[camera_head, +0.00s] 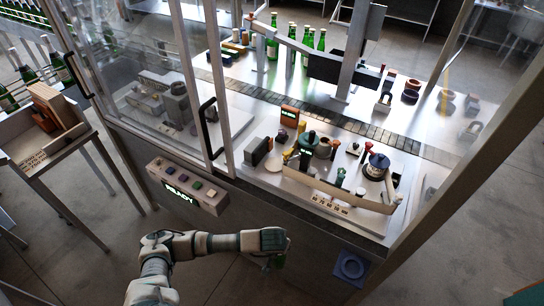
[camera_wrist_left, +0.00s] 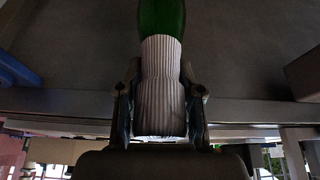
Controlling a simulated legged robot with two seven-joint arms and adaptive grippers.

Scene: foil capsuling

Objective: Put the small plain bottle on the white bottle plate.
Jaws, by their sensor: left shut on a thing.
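My left gripper (camera_head: 280,258) is low in front of the bench, at the end of my arm, outside the machine. In the left wrist view, the left gripper (camera_wrist_left: 160,105) is shut around a green bottle (camera_wrist_left: 162,18) with a white ribbed sleeve at the gripped end. Only a small dark green part of this bottle (camera_head: 279,263) shows below the gripper in the head view. I cannot clearly pick out the white bottle plate among the small items on the bench. My right gripper is not in view.
The bench (camera_head: 268,178) is crowded with small tools, pots and a low beige rack (camera_head: 335,199). Glass panels and a metal post (camera_head: 215,80) bound the opening. A control box (camera_head: 188,187) reading READY juts out in front. Green bottles (camera_head: 272,42) stand behind.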

